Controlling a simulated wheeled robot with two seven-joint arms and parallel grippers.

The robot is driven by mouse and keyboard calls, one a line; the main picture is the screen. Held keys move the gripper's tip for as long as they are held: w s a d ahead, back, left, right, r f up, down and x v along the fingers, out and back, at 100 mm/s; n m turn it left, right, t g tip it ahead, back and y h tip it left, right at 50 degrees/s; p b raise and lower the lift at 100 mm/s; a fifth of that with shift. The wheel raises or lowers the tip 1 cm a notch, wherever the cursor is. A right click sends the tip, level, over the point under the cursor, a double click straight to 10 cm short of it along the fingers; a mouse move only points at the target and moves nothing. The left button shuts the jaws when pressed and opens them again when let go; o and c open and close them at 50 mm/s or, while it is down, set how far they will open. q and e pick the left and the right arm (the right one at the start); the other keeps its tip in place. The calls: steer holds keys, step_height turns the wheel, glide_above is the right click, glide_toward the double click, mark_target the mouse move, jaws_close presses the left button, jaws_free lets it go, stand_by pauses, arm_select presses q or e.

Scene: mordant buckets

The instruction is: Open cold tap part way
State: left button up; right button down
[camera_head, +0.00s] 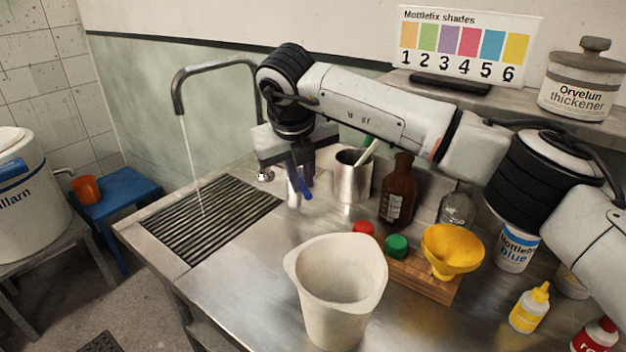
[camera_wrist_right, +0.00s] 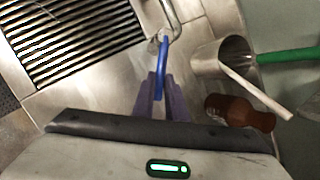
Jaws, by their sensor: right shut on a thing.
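The grey gooseneck tap (camera_head: 213,65) stands at the back of the steel counter, and a thin stream of water (camera_head: 191,165) falls from its spout onto the slatted drain grate (camera_head: 208,215). The cold tap's blue lever (camera_head: 306,191) shows below my right gripper (camera_head: 301,175). In the right wrist view the blue lever (camera_wrist_right: 162,67) runs down between the purple fingers of my right gripper (camera_wrist_right: 161,108), which are shut on it. The tap base is mostly hidden behind my right wrist. My left gripper is out of view.
A steel cup (camera_head: 352,182) with sticks and a brown bottle (camera_head: 397,190) stand close right of my gripper. A cream jug (camera_head: 335,280) stands in front. A wooden block (camera_head: 425,284) with a yellow funnel (camera_head: 452,248) lies right. Counter between grate and jug is clear.

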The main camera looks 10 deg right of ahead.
steer(key=shift+a+r+m, duration=0.1)
steer(key=shift+a+m, duration=0.35)
steer(key=shift+m, duration=0.15)
steer(key=c, duration=1.8)
jaws_free()
steer(key=shift+o, duration=0.2)
steer(key=b+v, duration=0.1)
steer(key=v, duration=0.9)
steer(key=shift+a, duration=0.2)
steer(key=shift+r, duration=0.1)
